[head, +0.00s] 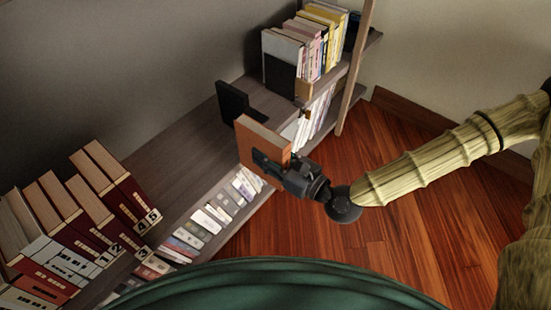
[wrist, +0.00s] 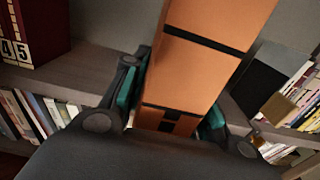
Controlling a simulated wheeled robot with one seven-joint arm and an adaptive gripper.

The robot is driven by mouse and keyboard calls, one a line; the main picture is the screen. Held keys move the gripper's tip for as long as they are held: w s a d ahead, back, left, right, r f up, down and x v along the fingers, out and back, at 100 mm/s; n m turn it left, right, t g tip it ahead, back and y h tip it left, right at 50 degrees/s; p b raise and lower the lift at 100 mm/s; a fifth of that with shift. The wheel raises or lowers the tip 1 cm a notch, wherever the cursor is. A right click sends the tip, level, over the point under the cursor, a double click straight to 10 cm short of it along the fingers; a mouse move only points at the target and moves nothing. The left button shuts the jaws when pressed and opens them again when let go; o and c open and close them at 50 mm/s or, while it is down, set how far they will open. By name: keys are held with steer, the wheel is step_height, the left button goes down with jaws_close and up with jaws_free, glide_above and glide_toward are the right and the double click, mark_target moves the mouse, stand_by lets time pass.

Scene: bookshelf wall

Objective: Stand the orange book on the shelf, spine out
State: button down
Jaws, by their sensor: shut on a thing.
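The orange book (head: 262,138) is upright, slightly tilted in the picture, at the front edge of the grey-brown shelf (head: 190,150) in the head view. My gripper (head: 271,167) is shut on it from the room side. In the wrist view the book's orange spine (wrist: 205,70) with dark bands faces my wrist. The fingers of my gripper (wrist: 172,108) with teal pads press its two sides near the lower end. The book's lower end is partly hidden, so I cannot tell whether it touches the shelf.
A black bookend (head: 236,101) stands behind the book. Dark red books (head: 100,175) lean at the left, and a row of books (head: 305,45) stands farther right. Bare shelf lies between them. A lower shelf holds more books (head: 215,212). A wooden post (head: 354,70) rises at the right.

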steer(key=f+b+x, duration=0.2)
steer(key=b+x, duration=0.2)
steer(key=x, duration=1.6)
steer(key=shift+w+a, duration=0.2)
steer(key=shift+w, duration=0.05)
stand_by(0.8)
